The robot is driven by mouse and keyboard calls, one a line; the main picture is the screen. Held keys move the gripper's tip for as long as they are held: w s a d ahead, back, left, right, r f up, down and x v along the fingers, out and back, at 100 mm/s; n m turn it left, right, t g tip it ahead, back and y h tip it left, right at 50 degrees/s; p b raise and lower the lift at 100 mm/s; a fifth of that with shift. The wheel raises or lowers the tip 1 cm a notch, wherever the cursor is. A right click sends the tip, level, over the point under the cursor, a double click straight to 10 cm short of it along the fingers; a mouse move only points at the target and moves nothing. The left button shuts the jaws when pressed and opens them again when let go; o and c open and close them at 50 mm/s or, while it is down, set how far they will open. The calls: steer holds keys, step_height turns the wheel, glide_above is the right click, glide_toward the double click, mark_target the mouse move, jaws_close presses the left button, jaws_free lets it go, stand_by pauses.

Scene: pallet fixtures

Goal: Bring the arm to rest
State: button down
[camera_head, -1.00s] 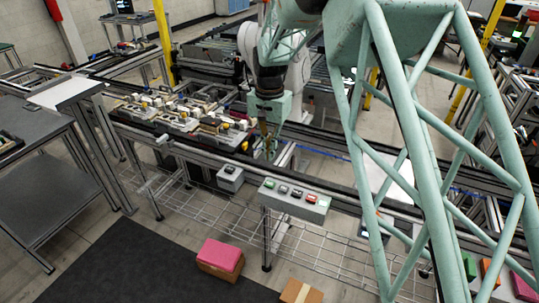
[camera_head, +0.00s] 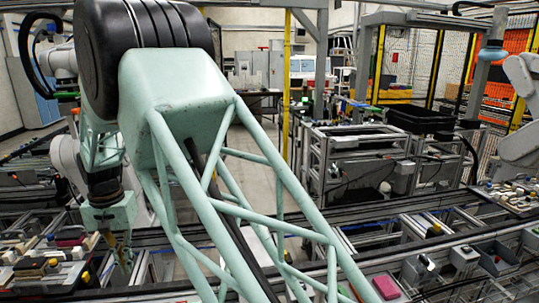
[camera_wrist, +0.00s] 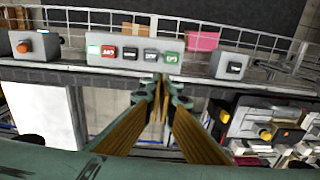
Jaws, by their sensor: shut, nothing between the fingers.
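My arm's pale green lattice link crosses the left and middle of the head view. The fingers point toward a grey button panel (camera_wrist: 135,54) with red, black and green buttons. Whether the fingertips touch anything cannot be told, but no thing is seen held.
Pallet fixtures with parts (camera_wrist: 268,128) lie right of my gripper in the wrist view. A white panel (camera_wrist: 45,115) lies left. The conveyor rail (camera_head: 400,222) runs across the head view. A grey bin (camera_head: 418,270) and a metal-framed station (camera_head: 365,150) stand to the right.

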steer(key=w+d+r+m+t+b, duration=0.1)
steer(key=w+d+r, duration=0.1)
steer(key=d+r, duration=0.95)
steer(key=w+d+r+m+t+y+b, duration=0.15)
steer(key=d+r, duration=0.45)
steer(key=d, duration=1)
steer(key=w+d+r+m+t+b, duration=0.1)
steer(key=w+d+r+b, duration=0.1)
steer(key=d+r, duration=0.9)
steer(key=s+d, duration=1.8)
steer(key=s, duration=0.1)
steer(key=s+d+f, duration=0.2)
steer(key=s+d, duration=0.1)
steer(key=s, duration=0.4)
steer(key=s+d+f+n+h+b, duration=0.1)
steer(key=s+d+f, duration=0.1)
steer(key=s, duration=0.6)
steer(key=s+d+f+h, duration=0.1)
steer(key=s+d+f, duration=0.2)
steer(key=s, duration=0.4)
steer(key=shift+s+d, duration=0.35)
steer(key=shift+d, duration=0.2)
